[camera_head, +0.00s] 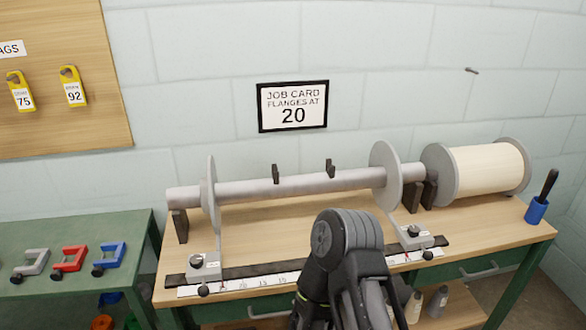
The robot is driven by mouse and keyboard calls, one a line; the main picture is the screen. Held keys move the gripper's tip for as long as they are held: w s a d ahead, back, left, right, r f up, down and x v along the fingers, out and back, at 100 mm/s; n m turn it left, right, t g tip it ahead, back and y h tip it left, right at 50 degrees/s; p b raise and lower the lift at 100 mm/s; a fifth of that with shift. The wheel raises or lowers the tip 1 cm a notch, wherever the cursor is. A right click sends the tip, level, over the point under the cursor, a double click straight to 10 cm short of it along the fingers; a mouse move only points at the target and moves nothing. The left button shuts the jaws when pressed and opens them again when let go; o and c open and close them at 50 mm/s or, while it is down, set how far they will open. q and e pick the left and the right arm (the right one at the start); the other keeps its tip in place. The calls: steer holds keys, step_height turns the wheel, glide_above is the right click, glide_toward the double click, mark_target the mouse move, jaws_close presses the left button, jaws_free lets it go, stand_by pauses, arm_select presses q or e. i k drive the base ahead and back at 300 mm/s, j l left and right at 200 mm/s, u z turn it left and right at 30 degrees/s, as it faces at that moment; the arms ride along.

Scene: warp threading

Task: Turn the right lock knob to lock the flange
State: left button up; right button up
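The right flange (386,178) is a grey disc upright on the horizontal grey beam (300,186). Its bracket runs down to a grey block with a dark lock knob (414,231) on top and a small label beside it. A dark round knob (427,255) sits at that block's front edge. The left flange (210,195) has a similar block with a dark knob (197,261). A dark arm of mine rises at the bottom centre, left of the right block and apart from it in the picture. I see no fingertips of either gripper.
A white ruler strip (255,282) and dark rail run along the bench front, partly hidden by my arm. Coloured clamps (70,258) lie on the green left table. The job card (293,106) reads 20.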

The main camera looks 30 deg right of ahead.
mark_target(413, 231)
steer(key=z, duration=1.9)
